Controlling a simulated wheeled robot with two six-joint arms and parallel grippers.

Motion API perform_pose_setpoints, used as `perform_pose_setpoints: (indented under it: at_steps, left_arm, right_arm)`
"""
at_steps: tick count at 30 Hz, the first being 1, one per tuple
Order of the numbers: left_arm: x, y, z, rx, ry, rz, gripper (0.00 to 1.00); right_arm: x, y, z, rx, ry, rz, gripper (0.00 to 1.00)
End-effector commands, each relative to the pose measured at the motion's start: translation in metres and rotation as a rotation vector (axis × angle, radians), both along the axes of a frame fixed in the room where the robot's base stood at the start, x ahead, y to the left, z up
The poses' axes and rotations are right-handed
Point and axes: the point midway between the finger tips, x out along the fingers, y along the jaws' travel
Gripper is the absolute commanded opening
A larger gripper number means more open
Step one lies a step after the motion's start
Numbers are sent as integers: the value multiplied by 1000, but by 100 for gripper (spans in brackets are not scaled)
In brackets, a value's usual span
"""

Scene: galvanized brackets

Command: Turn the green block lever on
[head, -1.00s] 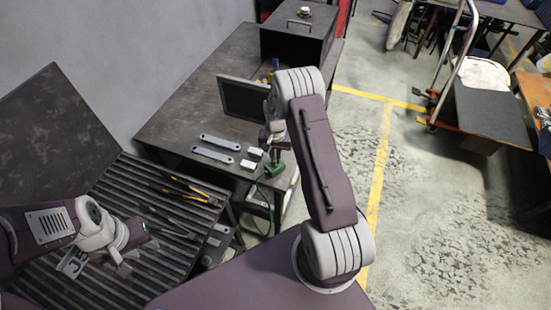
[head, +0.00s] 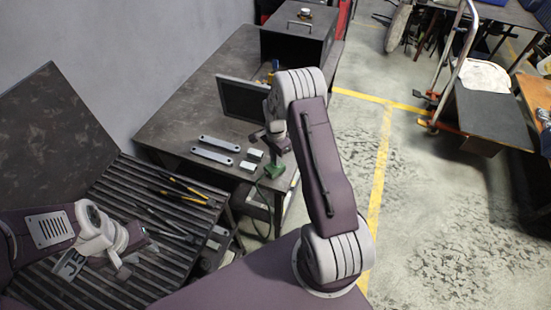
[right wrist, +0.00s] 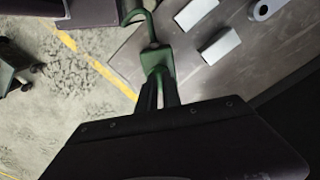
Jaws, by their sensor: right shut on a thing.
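The green block (head: 274,171) sits at the near right corner of the dark table, below my right gripper (head: 276,150). It also shows in the right wrist view (right wrist: 154,60), with a curved green cable (right wrist: 143,18) running from it. In that view my right gripper (right wrist: 158,92) has its two dark fingers close together against the block's near side, shut on its lever. The lever is mostly hidden between the fingers, so its position is hard to tell. My left gripper (head: 122,264) hangs over the ribbed bench at the left; its jaws are too small to read.
Two pale blocks (head: 251,160) and two flat grey brackets (head: 216,148) lie beside the green block on the table (head: 180,110). A dark upright panel (head: 242,98) stands behind them. Several tools lie on the ribbed bench (head: 60,290). Floor right of the table is open.

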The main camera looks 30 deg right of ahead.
Motion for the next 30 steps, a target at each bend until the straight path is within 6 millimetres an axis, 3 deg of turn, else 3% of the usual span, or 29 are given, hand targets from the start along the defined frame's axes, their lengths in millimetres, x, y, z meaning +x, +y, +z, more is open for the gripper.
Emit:
perform_pose_setpoints:
  at_steps: [19, 21, 22, 30]
  left_arm:
    - [0, 0, -1, 0, 0, 0, 36]
    - [0, 0, -1, 0, 0, 0, 36]
    - [0, 0, -1, 0, 0, 0, 36]
    - [0, 0, -1, 0, 0, 0, 36]
  right_arm:
    - [-1, 0, -1, 1, 2, -47, 0]
    - [-1, 0, -1, 1, 2, -47, 25]
    - [-1, 0, -1, 1, 2, -47, 31]
    - [0, 0, 0, 0, 1, -46, 31]
